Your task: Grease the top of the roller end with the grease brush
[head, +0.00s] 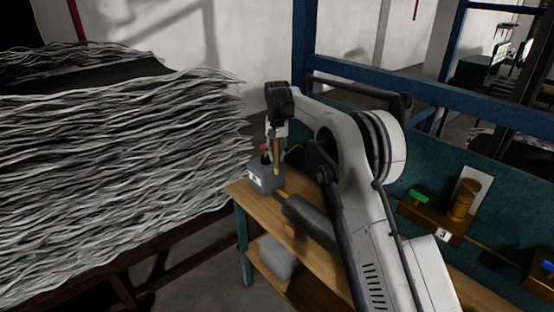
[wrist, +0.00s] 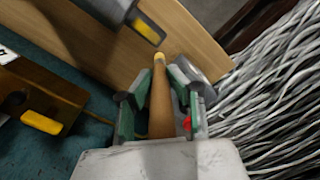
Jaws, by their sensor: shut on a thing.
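The grease brush (head: 277,160) hangs tip down from my gripper (head: 276,134) in the head view. In the wrist view its brown body (wrist: 160,104) with a yellowish tip lies between the green fingers of my gripper (wrist: 158,95), which is shut on it. A dark grey roller (head: 314,222) lies on the wooden bench, with a thin yellowish end (head: 282,194) pointing left. The roller end also shows in the wrist view (wrist: 147,29). The brush tip is apart from the roller end in the wrist view; its height above it is hard to tell.
A grey box (head: 265,180) with a white label stands at the bench's left corner, close by the brush. A large stack of grey strands (head: 110,170) fills the left side. A brown block with a green piece (head: 435,217) sits at right. The bench (head: 310,261) has bare wood.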

